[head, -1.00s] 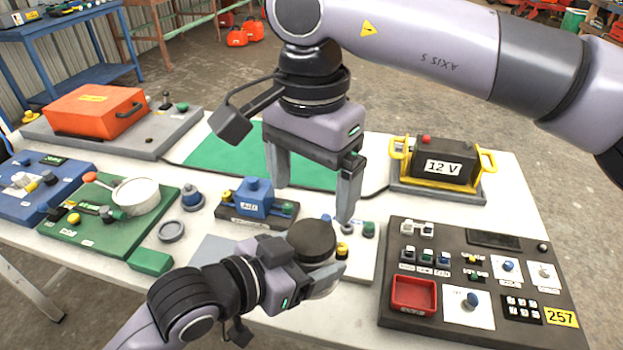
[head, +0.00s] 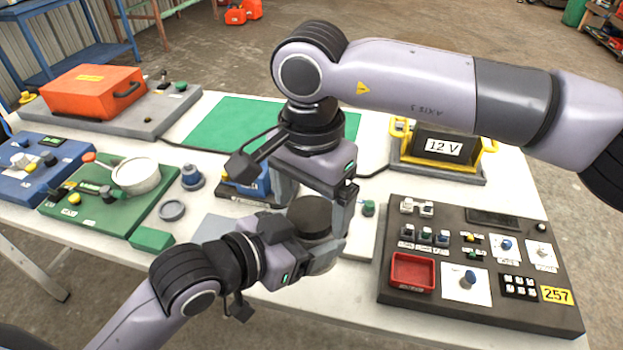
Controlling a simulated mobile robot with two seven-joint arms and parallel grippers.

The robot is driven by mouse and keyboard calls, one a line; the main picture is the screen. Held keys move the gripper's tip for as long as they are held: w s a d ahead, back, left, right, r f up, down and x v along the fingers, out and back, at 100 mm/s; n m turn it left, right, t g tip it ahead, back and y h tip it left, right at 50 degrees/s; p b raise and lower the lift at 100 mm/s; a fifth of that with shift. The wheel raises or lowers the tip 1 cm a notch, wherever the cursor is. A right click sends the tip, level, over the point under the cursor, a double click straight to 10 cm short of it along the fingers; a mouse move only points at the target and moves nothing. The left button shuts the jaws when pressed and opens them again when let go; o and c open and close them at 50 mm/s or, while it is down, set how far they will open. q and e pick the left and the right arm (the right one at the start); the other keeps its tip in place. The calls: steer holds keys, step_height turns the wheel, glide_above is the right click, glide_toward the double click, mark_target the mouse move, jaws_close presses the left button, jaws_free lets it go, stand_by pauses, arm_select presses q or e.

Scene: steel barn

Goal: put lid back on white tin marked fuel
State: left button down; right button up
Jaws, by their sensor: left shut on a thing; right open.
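My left gripper (head: 322,250) is shut on a round thing with a dark, flat top (head: 311,214), held above the front middle of the table. Its sides are mostly hidden by the fingers. I cannot tell whether it is the lid alone or the tin, and no "fuel" marking is readable. My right gripper (head: 316,212) is open and points down from above, its fingers on either side of the dark top. I cannot tell if they touch it. A grey ring-like disc (head: 172,210) lies flat on the table at left.
A green board (head: 75,212) with a white round pan (head: 137,178) stands at left. A blue device (head: 247,183) is partly hidden behind the grippers. A dark panel (head: 500,305) with a red tray (head: 412,273) stands at right. A 12 V battery (head: 443,146) stands behind.

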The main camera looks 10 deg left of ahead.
steer(key=shift+f, duration=0.3)
steer(key=c, duration=1.1)
steer(key=m, duration=0.4)
steer(key=shift+m, duration=0.4)
steer(key=m, duration=0.5)
steer(key=o, duration=1.2)
steer(key=shift+r, duration=0.1)
